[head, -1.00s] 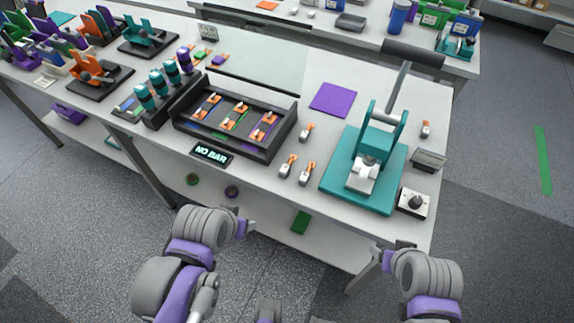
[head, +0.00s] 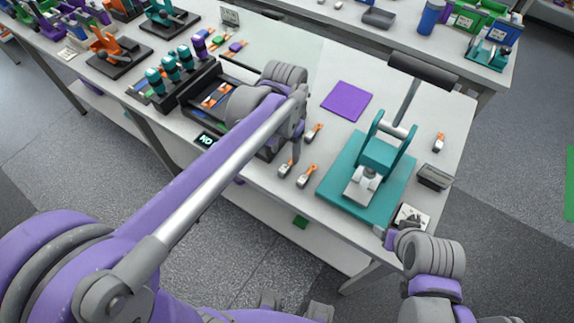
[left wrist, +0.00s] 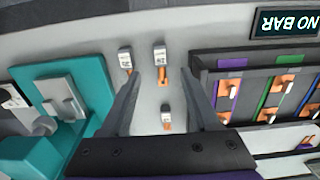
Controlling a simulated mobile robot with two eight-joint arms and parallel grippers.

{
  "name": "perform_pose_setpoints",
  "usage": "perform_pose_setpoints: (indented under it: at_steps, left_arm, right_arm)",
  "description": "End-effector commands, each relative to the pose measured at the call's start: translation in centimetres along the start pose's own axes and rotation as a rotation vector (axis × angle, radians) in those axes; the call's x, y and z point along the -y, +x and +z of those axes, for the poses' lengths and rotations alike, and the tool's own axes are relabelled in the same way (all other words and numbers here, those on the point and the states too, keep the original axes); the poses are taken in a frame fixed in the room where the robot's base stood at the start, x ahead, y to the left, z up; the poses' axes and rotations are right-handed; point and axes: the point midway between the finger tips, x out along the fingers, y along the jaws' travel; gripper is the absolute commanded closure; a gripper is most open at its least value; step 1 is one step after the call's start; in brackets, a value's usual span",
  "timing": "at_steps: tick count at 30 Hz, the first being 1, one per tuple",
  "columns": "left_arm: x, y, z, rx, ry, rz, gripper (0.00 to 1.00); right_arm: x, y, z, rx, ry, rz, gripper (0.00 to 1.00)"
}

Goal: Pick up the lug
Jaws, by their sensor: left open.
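Several small lugs with a pale labelled end and an orange end lie on the white table. In the head view, two are near the front edge, a left one (head: 284,169) and a right one (head: 307,176); a third (head: 313,132) lies farther back. My left gripper (head: 296,157) is open and empty above them. In the left wrist view, one front lug (left wrist: 160,62) lies between the spread fingers (left wrist: 160,76), below them. The other front lug (left wrist: 125,60) is by the left fingertip, and the third (left wrist: 167,118) is nearer the palm. My right gripper (head: 388,238) is by the table's front right.
A teal press (head: 370,180) with a long lever stands right of the lugs. A dark tray (left wrist: 208,60) with orange parts and a NO BAR display (left wrist: 285,22) are on the other side. A purple mat (head: 347,100) lies behind. Another lug (head: 439,142) is right of the press.

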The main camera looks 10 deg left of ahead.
Motion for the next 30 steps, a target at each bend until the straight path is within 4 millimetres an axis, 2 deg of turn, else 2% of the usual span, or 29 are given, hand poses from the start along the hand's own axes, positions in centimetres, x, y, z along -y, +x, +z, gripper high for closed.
perform_pose_setpoints:
  at_steps: [2, 8, 16, 25, 26, 30]
  left_arm:
    - [0.0, 1.1, 0.0, 0.0, 0.0, 0.0, 0.38]
    - [0.1, 2.5, 0.0, -0.001, -0.001, 0.0, 0.38]
    - [0.1, 6.3, 0.1, -0.001, -0.001, 0.0, 0.38]
    - [0.1, 7.0, 0.1, -0.002, -0.001, 0.0, 0.38]
    - [0.1, 7.0, 0.1, -0.002, -0.001, 0.0, 0.39]
    - [0.1, 7.0, 0.1, -0.002, -0.001, 0.0, 0.65]
  right_arm:
    - [0.0, 0.1, 0.1, 0.001, 0.0, 0.0, 0.34]
    - [0.0, 0.1, 0.1, 0.001, 0.0, 0.0, 0.34]
    - [0.0, 0.1, 0.1, 0.001, 0.0, 0.0, 0.34]
    - [0.0, 0.1, 0.1, 0.001, 0.0, 0.0, 0.34]
    - [0.0, 0.1, 0.1, 0.001, 0.0, 0.0, 0.34]
    - [0.0, 0.1, 0.1, 0.001, 0.0, 0.0, 0.34]
